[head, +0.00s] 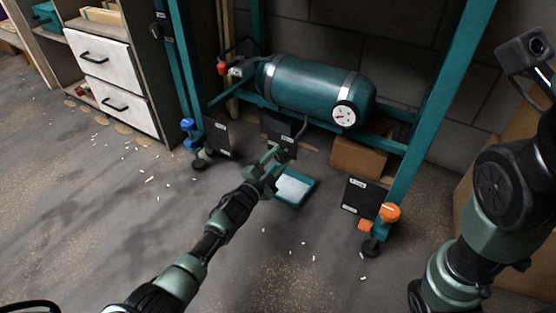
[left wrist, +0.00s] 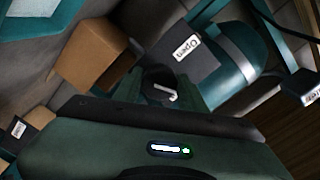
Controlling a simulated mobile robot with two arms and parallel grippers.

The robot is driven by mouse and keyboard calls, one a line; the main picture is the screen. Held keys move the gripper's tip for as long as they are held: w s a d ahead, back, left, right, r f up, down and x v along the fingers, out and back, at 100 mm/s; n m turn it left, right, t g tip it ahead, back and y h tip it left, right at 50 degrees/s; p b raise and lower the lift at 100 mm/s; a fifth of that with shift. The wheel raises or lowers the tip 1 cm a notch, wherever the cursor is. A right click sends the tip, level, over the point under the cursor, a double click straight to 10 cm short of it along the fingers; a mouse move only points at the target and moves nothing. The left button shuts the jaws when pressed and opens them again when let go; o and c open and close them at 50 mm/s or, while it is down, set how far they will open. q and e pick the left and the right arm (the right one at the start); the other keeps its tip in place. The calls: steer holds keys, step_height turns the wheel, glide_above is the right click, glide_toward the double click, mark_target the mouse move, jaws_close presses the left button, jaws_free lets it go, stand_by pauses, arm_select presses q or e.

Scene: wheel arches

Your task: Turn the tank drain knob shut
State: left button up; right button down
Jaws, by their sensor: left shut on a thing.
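The teal tank (head: 310,85) lies on its side in the teal frame, with a round white gauge on its front. My left gripper (head: 279,153) is just below the tank, in front of a dark plate. In the left wrist view, its fingers (left wrist: 172,90) are closed around a dark round knob (left wrist: 160,82) with a white pointer mark. A dark plate labelled "Open" (left wrist: 188,50) is beside the knob. In the head view the knob is mostly hidden by the gripper.
A teal tray (head: 304,200) lies on the floor below the gripper. A cardboard box (head: 358,160) is right of the plate. Blue (head: 187,125) and orange (head: 389,212) knobs are at the frame's legs. White drawers (head: 105,65) stand left. The front floor has small scraps.

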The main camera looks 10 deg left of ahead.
arm_select(q)
steer(key=shift+m, duration=1.6)
steer(key=o, duration=1.3)
steer(key=shift+o, duration=0.2)
